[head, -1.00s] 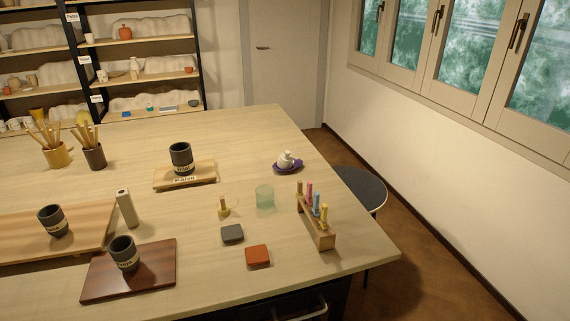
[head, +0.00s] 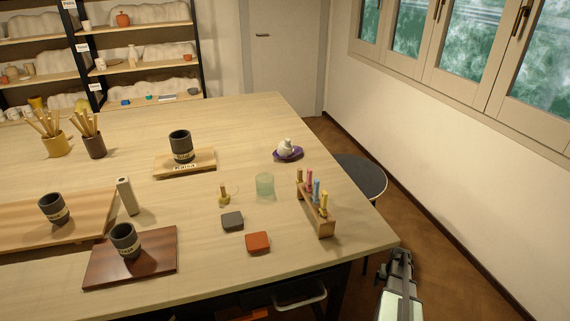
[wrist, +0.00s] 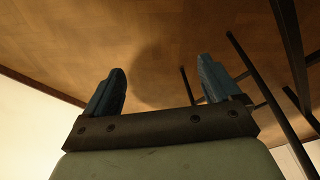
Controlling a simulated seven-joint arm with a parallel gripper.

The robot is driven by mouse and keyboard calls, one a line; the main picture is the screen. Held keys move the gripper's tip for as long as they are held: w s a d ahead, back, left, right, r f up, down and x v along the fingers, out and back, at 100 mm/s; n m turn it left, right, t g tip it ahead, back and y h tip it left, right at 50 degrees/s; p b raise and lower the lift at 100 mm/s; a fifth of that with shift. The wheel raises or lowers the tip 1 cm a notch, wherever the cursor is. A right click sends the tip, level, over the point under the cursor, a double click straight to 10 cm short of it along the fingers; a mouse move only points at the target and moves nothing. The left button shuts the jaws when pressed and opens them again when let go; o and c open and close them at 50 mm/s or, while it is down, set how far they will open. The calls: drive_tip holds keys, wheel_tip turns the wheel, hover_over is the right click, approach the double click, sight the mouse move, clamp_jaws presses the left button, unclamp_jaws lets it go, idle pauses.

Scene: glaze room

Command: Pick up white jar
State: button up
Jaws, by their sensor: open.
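The white jar (head: 284,145) is small and rounded with a knob on top. It sits on a purple dish (head: 289,155) near the table's right edge in the head view. My gripper (head: 402,252) is at the lower right of the head view, beyond the table's front right corner and well apart from the jar. In the wrist view my gripper (wrist: 162,90) is open, with its two dark fingers spread and nothing between them. The jar is not in the wrist view, which looks at the wooden floor.
On the table (head: 130,125), a wooden rack (head: 318,218) of coloured bottles and a green glass (head: 265,186) stand nearer than the jar. A dark cup on a small board (head: 202,163) is to its left. A round stool (head: 360,178) is beside the table.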

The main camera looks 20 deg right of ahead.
drive_tip(key=w+d+r+m+t+y, duration=0.1)
drive_tip(key=w+d+r+m+t, duration=0.15)
drive_tip(key=w+d+r, duration=0.5)
drive_tip(key=w+d+r+m+t, duration=0.2)
drive_tip(key=w+d+r+m, duration=0.15)
drive_tip(key=r, duration=0.65)
drive_tip(key=w+r+m, duration=0.1)
drive_tip(key=w+r, duration=0.4)
drive_tip(key=r, duration=0.3)
drive_tip(key=g, duration=0.3)
approach(287, 140)
drive_tip(key=shift+y, duration=0.4)
drive_tip(key=shift+d+x, duration=0.2)
drive_tip(key=shift+x, duration=2.65)
drive_tip(key=shift+d+x, duration=0.2)
drive_tip(key=shift+x, duration=2.65)
drive_tip(key=shift+w, duration=0.15)
drive_tip(key=shift+c, duration=0.3)
